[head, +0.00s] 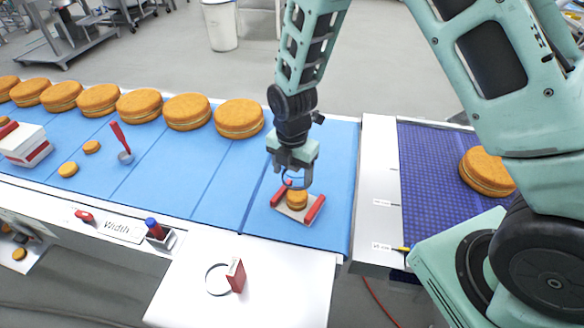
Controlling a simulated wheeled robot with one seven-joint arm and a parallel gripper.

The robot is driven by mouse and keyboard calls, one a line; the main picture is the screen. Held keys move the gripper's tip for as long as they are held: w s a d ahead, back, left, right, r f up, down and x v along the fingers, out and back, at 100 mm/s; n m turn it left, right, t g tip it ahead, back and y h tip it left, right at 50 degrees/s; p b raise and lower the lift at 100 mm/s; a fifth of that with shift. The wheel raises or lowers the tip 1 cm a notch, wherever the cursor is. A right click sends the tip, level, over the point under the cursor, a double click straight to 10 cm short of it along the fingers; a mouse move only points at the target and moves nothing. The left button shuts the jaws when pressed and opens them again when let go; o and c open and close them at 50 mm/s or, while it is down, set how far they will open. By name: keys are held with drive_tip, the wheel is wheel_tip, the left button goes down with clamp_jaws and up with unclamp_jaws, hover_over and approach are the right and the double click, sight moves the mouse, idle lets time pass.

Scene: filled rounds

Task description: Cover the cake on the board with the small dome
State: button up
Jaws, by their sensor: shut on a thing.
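A small round orange-brown cake (297,199) sits on a pale board (294,213) with red bars along two sides, on the blue belt. My gripper (292,168) is above and slightly behind the board, pointing down. It is shut on what looks like the small dome (296,187), a thin, clear piece with a dark rim and a little red on it. The dome's outline shows just above and behind the cake. Whether it touches the cake or board cannot be told from this view.
Several large round cakes (239,118) line the belt's far edge. Two small cakes (68,170) and a red-handled tool (122,143) lie to the left. A ring with a red block (236,276) is on the white front table. A blue mat (428,180) lies right.

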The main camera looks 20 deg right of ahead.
sight(292, 201)
drive_tip(key=shift+f+b, duration=3.7)
drive_tip(key=shift+f, duration=1.7)
drive_tip(key=o, duration=1.2)
drive_tip(key=shift+r+p, duration=2.5)
drive_tip(key=shift+r, duration=1)
